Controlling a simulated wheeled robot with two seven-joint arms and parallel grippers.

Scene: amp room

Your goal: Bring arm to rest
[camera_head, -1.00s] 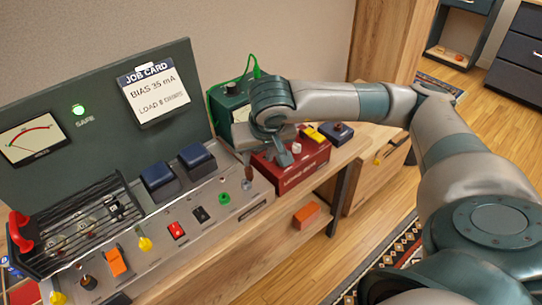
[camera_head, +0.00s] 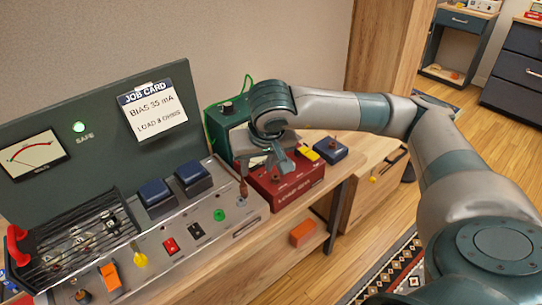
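My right arm comes in from the right, and its gripper (camera_head: 270,158) hangs fingers-down over the near-left part of the red box (camera_head: 290,188), at the right end of the bench. Its fingers are small and partly overlap each other and the box, so I cannot tell how far apart they are. No held object is clear. A brown upright piece (camera_head: 243,188) stands just left of the box, below the gripper. My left arm and gripper are not in view.
The control panel (camera_head: 240,228) carries blue blocks, switches and a black wire cage (camera_head: 75,240). Behind it stands a dark backboard (camera_head: 100,165) with a job card (camera_head: 153,108) and green lamp. A green meter box (camera_head: 222,125) is close behind the gripper. Open floor lies right of the bench.

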